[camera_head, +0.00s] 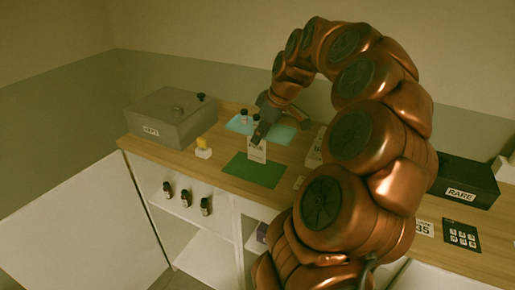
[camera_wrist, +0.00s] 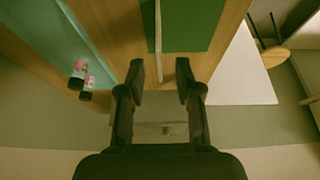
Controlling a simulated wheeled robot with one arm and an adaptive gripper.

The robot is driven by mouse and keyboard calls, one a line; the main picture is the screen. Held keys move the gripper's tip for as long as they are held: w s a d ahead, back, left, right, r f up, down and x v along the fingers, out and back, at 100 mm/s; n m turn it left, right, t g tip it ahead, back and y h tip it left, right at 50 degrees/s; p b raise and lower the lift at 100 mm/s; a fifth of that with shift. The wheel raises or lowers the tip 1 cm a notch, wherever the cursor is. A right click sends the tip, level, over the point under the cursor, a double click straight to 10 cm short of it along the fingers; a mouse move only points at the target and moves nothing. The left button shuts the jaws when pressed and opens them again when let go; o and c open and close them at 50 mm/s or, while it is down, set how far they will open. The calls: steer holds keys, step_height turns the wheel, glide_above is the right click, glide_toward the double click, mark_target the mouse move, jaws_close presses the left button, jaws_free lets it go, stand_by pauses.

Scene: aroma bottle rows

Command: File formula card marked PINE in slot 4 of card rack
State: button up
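A white card (camera_head: 257,151) stands upright at the back of the green mat (camera_head: 250,172); its dark print is too small to read surely. In the wrist view the card (camera_wrist: 157,25) shows nearly edge-on as a thin pale strip. My gripper (camera_head: 257,134) is at the card's top edge. In the wrist view my gripper (camera_wrist: 160,72) has its two fingers apart, with a gap on each side of the card's line. A pale lettered piece (camera_head: 314,150) is partly hidden behind my arm; I cannot tell whether it belongs to the card rack. No slot numbers are readable.
A light blue mat (camera_head: 284,133) with small bottles (camera_head: 244,117) lies behind my gripper. A grey lidded box (camera_head: 170,120) stands left, near a yellow-topped white block (camera_head: 203,148). A black RARE box (camera_head: 466,183) stands right. Several dark bottles (camera_head: 186,198) are on the shelf below.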

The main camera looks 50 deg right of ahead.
steer(key=p, duration=0.2)
glide_above(256, 161)
step_height(256, 161, down, 5)
steer(key=shift+d+r, duration=0.15)
steer(key=shift+r, duration=0.05)
jaws_close()
